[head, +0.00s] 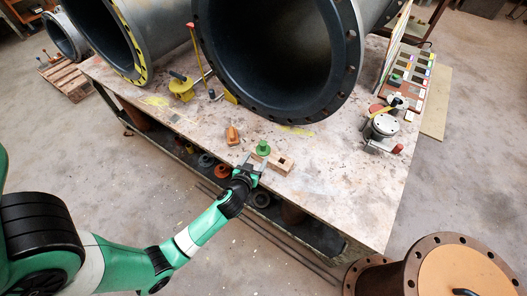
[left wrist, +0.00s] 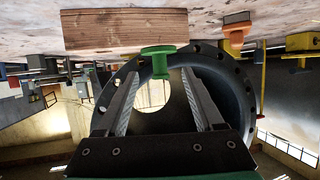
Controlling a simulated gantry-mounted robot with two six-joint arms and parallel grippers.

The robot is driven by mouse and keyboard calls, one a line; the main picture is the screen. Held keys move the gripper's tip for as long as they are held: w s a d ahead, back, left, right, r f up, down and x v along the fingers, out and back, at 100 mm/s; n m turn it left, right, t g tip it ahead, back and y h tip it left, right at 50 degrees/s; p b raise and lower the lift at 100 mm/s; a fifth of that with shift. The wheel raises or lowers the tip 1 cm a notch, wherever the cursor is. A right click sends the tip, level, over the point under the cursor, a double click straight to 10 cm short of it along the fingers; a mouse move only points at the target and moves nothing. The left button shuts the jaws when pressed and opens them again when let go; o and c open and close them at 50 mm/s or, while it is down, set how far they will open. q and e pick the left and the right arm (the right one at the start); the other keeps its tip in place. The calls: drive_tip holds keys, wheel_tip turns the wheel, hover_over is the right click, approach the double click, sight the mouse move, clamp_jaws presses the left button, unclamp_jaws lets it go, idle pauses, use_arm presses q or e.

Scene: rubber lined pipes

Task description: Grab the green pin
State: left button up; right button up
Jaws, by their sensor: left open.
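The green pin (head: 263,148), with a wide round head, stands near the front edge of the table beside or in the left end of a wooden block (head: 281,162); I cannot tell which. My left gripper (head: 252,165) is open and empty, just in front of the pin. In the left wrist view, which is upside down, the pin (left wrist: 158,62) lies ahead, lined up between the fingertips of the gripper (left wrist: 159,74). The block (left wrist: 122,30) is right by it. My right gripper is not in view.
An orange piece (head: 232,134) stands left of the pin. A yellow tool (head: 181,86) and large flanged pipes (head: 340,80) are further back. A grey valve-like part (head: 384,126) stands to the right. The table's (head: 345,185) front right is clear.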

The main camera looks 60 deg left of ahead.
sight(262, 149)
use_arm(q)
drive_tip(key=x, duration=0.3)
drive_tip(key=shift+a+r, duration=0.1)
drive_tip(key=shift+w+a+f+b, duration=0.25)
drive_tip(key=shift+w+a+b, duration=0.1)
drive_tip(key=shift+b, duration=0.15)
drive_tip(key=x, duration=0.1)
drive_tip(key=b+x, duration=0.1)
drive_tip(key=x, duration=0.2)
drive_tip(key=shift+w+a+r+b, duration=0.15)
drive_tip(key=shift+w+r+b, duration=0.05)
drive_tip(key=shift+b, duration=0.1)
drive_tip(key=shift+s, duration=0.1)
clamp_jaws()
